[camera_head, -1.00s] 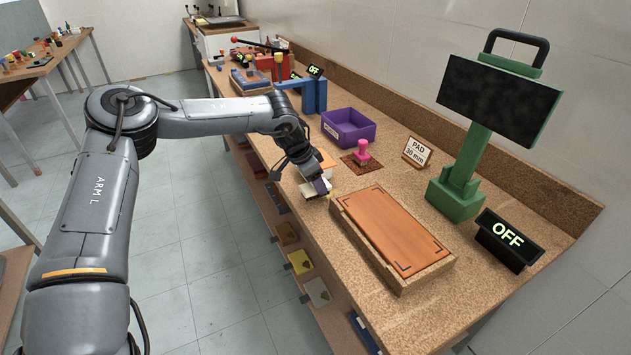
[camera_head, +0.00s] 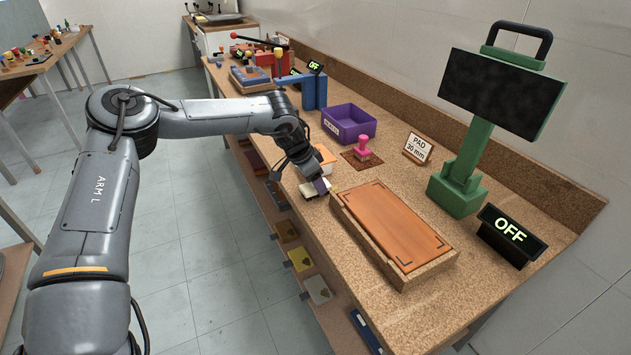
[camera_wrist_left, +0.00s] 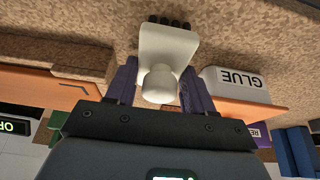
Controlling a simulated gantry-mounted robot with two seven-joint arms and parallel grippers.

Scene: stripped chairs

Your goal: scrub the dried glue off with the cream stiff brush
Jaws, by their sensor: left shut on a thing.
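My left gripper (camera_head: 322,185) is low over the wooden bench top, just left of the orange pad board. In the left wrist view its purple fingers (camera_wrist_left: 160,88) are shut on the round knob of the cream brush (camera_wrist_left: 168,45). The brush's dark bristles (camera_wrist_left: 170,22) point away from the gripper, towards the speckled bench surface; I cannot tell whether they touch it. In the head view the brush (camera_head: 309,193) shows as a pale block beside the fingers. I cannot make out the dried glue clearly. My right gripper is not in view.
A white box marked GLUE (camera_wrist_left: 238,84) stands close beside the gripper. The raised orange board (camera_head: 395,225), pink-handled stamp (camera_head: 362,148), purple bin (camera_head: 349,124) and green screen stand (camera_head: 458,185) are nearby. The bench's front edge is close to the gripper.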

